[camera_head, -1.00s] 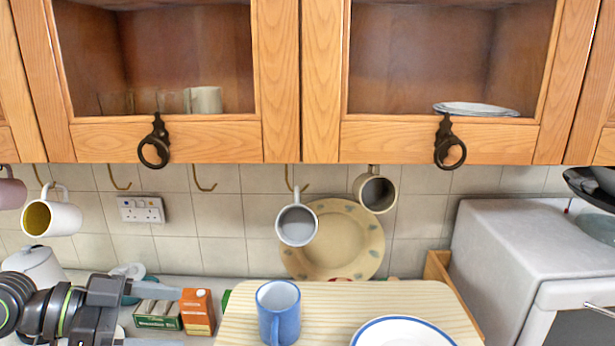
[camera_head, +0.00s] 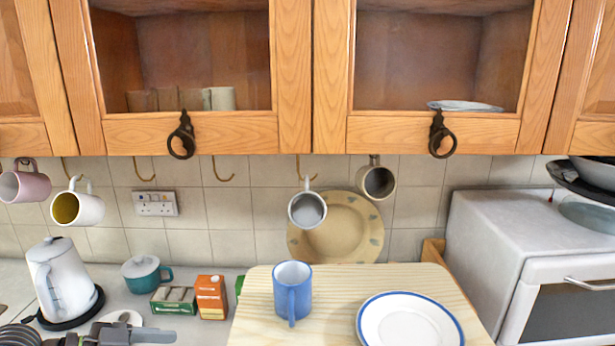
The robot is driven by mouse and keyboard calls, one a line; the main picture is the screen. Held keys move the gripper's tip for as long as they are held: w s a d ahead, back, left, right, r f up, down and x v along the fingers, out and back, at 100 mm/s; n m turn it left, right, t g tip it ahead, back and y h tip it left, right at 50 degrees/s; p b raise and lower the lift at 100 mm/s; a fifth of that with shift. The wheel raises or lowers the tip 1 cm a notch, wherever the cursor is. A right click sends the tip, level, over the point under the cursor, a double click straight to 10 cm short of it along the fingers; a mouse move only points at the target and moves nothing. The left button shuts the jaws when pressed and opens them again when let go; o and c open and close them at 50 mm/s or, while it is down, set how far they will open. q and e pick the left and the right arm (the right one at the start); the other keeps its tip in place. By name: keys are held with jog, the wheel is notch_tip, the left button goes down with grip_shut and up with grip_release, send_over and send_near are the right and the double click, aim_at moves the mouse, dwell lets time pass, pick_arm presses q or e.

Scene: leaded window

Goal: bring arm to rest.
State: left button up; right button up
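My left gripper (camera_head: 150,337) shows only in part at the bottom left edge, over the counter in front of the green and orange boxes. One grey finger points right; the rest is cut off by the frame, so its opening is hidden. Nothing is seen held in the part that shows. My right arm and gripper are not in view.
A blue mug (camera_head: 292,289) and a blue-rimmed plate (camera_head: 408,325) are on the wooden board (camera_head: 338,284). A white kettle (camera_head: 62,279), a teal pot (camera_head: 146,274) and an orange box (camera_head: 211,297) stand left. Mugs hang below the glazed cupboards; a white oven (camera_head: 540,240) stands right.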

pick_arm(q)
jog(key=s+a+f+n+t+y, duration=0.1)
jog(key=s+a+f+n+y, duration=0.15)
jog(key=f, duration=0.55)
jog(key=s+a+f+n+y, duration=0.1)
jog(key=s+f+n+y, duration=0.25)
jog(key=f, duration=0.45)
jog(key=s+a+f+n+g+y, duration=0.25)
jog(key=s+f, duration=0.25)
jog(key=s, duration=0.3)
jog(key=s+a+f+n+g+y, duration=0.1)
jog(key=s+a+f+n+y, duration=0.25)
jog(key=s, duration=0.35)
notch_tip(320, 180, down, 28)
jog(key=a+g+b, duration=0.1)
jog(key=b, duration=0.1)
jog(key=s+d+f+g+b, duration=0.1)
jog(key=s+f, duration=1.4)
jog(key=shift+f, duration=0.35)
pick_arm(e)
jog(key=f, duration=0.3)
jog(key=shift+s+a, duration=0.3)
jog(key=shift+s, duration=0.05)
